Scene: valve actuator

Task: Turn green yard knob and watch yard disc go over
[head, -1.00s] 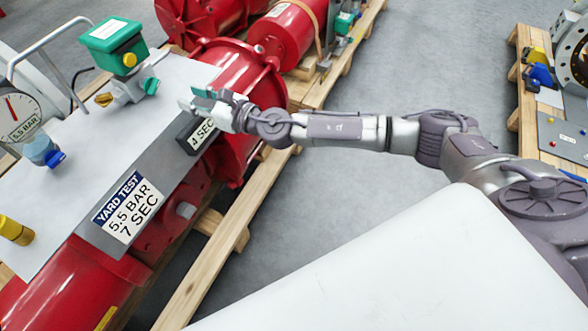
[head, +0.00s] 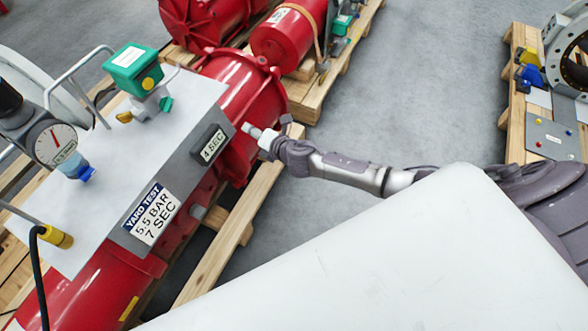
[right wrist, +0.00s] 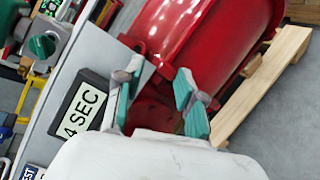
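A green box (head: 132,68) with a small yellow disc (head: 148,83) on its front stands on the light grey panel. Below it is a grey valve body with a green knob (head: 166,104) on its right and a yellow knob (head: 124,117) on its left. A round green knob (right wrist: 42,45) shows at the upper left of the right wrist view. My right gripper (head: 268,129) is beyond the panel's right edge, apart from the knob. In the right wrist view its teal-padded fingers (right wrist: 158,97) are open and empty. My left gripper is not in view.
A dark "4 SEC" display (head: 211,145) and a "YARD TEST 5.5 BAR 7 SEC" label (head: 152,212) are along the panel's edge. A gauge (head: 55,145) and a bent metal handle (head: 75,75) stand left. Red cylinders (head: 240,95) lie beside the panel on wooden pallets.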

